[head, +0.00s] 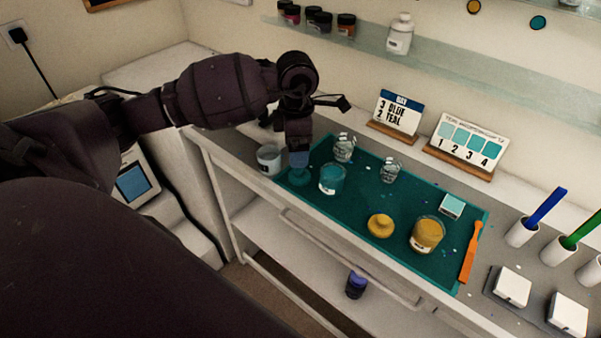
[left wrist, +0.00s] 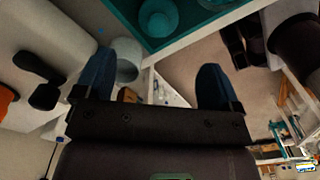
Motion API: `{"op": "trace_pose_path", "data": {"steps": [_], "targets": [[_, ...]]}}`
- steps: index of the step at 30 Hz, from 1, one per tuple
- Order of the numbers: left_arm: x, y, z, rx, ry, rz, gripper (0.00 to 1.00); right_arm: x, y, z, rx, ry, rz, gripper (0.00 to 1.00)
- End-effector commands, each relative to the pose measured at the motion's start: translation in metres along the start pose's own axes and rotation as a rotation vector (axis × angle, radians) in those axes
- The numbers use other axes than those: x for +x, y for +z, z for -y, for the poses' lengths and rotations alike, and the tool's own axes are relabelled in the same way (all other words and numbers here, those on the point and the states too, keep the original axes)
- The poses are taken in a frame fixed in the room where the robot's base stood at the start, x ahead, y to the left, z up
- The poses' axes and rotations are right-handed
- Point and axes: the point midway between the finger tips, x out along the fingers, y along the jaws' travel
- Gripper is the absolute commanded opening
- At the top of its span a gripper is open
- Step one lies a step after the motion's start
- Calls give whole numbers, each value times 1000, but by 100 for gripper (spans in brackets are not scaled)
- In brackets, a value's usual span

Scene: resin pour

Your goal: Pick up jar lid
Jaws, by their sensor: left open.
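A teal jar lid (head: 299,178) lies on the left end of the teal mat (head: 350,212), beside a jar of teal contents (head: 332,180). A mustard-yellow lid (head: 380,225) lies farther right, beside a jar of yellow contents (head: 427,235). My left gripper (head: 299,160) points down at the teal lid and partly covers it; contact cannot be told. In the left wrist view the left gripper (left wrist: 157,78) has its blue fingers wide apart with nothing between them. The teal lid (left wrist: 158,17) shows beyond the fingers at the top. My right gripper is out of view.
A grey cup (head: 269,159) stands close left of my left gripper. Two clear cups (head: 344,148) (head: 390,171) stand behind the teal jar. An orange stick (head: 470,253) lies at the mat's right end. Sign cards (head: 398,112) stand at the back.

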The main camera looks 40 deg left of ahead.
Motion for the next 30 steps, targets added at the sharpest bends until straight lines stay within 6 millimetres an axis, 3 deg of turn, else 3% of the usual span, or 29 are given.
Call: {"op": "trace_pose_path", "data": {"steps": [3,13,21,30], "targets": [[19,1,1,-1,-4,1,89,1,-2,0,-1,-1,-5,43],[42,2,0,-1,-3,3,89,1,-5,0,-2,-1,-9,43],[77,6,-3,-1,-4,3,89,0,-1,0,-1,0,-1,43],[86,6,-3,0,-1,3,89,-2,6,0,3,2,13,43]]}}
